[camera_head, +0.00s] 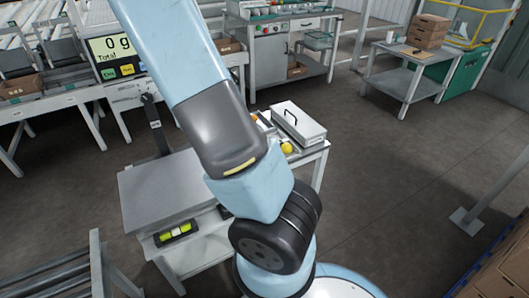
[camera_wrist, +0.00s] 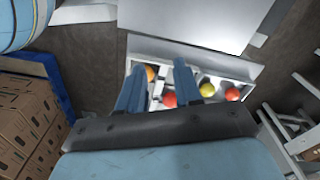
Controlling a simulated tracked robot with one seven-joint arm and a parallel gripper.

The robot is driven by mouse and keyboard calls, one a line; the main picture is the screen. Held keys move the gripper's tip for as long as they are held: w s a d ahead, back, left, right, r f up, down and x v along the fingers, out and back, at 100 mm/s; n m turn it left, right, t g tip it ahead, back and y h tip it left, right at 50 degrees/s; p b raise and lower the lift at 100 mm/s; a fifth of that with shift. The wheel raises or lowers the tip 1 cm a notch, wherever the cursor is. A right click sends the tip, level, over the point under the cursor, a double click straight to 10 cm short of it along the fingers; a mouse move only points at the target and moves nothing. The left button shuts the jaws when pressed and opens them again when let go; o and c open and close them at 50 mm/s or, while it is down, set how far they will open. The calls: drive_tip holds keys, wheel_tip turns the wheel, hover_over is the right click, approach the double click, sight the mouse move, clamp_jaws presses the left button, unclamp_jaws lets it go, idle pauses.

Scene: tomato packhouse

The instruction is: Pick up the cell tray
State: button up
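The cell tray (camera_wrist: 232,72) is a pale, shallow tray seen beyond my fingers in the wrist view. Its cells hold an orange fruit (camera_wrist: 151,73), a red one (camera_wrist: 169,98), a yellow one (camera_wrist: 207,90) and another red one (camera_wrist: 232,94). My gripper (camera_wrist: 161,64) is open, its two blue fingers apart over the left part of the tray. I cannot tell whether the fingers touch it. In the head view my arm hides the gripper and most of the tray; a yellow fruit (camera_head: 287,148) shows beside the arm.
A white box with a dark handle (camera_head: 299,122) stands close behind the tray. A grey plate (camera_head: 165,187) lies left of my arm. Cardboard boxes (camera_head: 505,270) stand at the lower right. A scale display (camera_head: 113,48) reads 0 g. The floor on the right is mostly clear.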

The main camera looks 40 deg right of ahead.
drive_tip(key=d+f+m+h, duration=0.1)
drive_tip(key=d+f, duration=0.3)
drive_tip(key=d, duration=0.1)
drive_tip(key=d+f+m+g+h, duration=0.1)
drive_tip(key=d+f+m+h, duration=0.1)
drive_tip(key=d+f, duration=0.2)
drive_tip(key=d+f+m+h, duration=0.1)
drive_tip(key=d+f+h, duration=0.1)
drive_tip(key=d, duration=0.5)
drive_tip(key=shift+s+d+f+m, duration=0.1)
drive_tip(key=shift+s+f+m, duration=0.1)
drive_tip(key=shift+f, duration=0.25)
drive_tip(key=shift+s+d+f+m, duration=0.1)
drive_tip(key=shift+f+m, duration=0.1)
drive_tip(key=shift+f, duration=0.25)
drive_tip(key=x, duration=0.3)
drive_tip(key=shift+s+d, duration=0.15)
drive_tip(key=shift+s, duration=0.05)
drive_tip(key=shift+x, duration=0.95)
drive_tip(key=shift+c, duration=0.4)
clamp_jaws()
